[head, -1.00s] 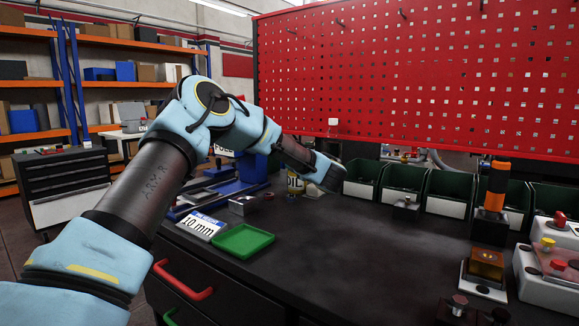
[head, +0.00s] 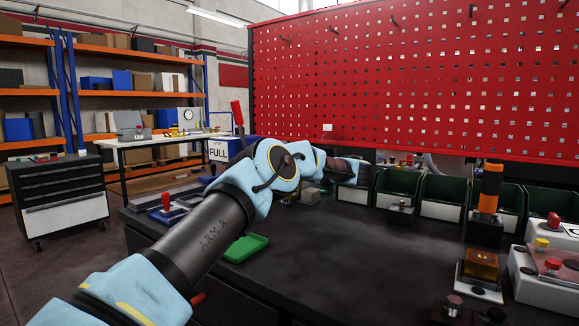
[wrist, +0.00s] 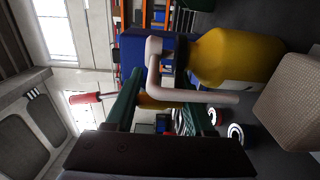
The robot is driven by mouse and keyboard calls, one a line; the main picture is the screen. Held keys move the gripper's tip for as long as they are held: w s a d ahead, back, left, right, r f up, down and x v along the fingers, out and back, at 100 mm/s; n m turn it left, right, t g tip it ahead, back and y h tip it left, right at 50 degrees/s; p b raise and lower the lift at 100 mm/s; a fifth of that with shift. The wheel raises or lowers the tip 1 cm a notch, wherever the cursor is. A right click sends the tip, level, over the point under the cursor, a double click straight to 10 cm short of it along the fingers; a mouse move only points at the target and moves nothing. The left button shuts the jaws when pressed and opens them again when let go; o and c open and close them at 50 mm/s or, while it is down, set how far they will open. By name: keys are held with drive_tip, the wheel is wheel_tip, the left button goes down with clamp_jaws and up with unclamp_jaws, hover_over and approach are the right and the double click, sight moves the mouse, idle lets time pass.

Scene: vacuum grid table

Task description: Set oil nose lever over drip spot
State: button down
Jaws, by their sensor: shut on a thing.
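In the wrist view a yellow oil bottle (wrist: 232,58) lies sideways in the picture at the upper right. A pale pink bent rod (wrist: 154,65), which looks like the oil nose lever, runs from its neck and turns across the front of my green fingers. My gripper (wrist: 160,103) is shut at this rod; the exact contact is partly hidden. In the head view my gripper (head: 349,172) is above the back of the table, near the green bins. The bottle is hidden there. I cannot make out the drip spot.
Green bins (head: 440,193) line the table's back edge below the red pegboard (head: 400,80). A tan block (head: 310,195) stands near my gripper. A green tray (head: 245,248) is partly behind my arm. Devices fill the right side; the middle of the black table (head: 370,260) is clear.

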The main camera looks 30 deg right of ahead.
drive_tip(key=shift+r, duration=0.15)
drive_tip(key=c, duration=0.6)
unclamp_jaws()
drive_tip(key=shift+o, duration=0.2)
drive_tip(key=b+v, duration=0.1)
drive_tip(key=v, duration=0.9)
drive_tip(key=shift+s+d+b, duration=0.15)
drive_tip(key=shift+s+b, duration=0.1)
drive_tip(key=shift+b, duration=0.1)
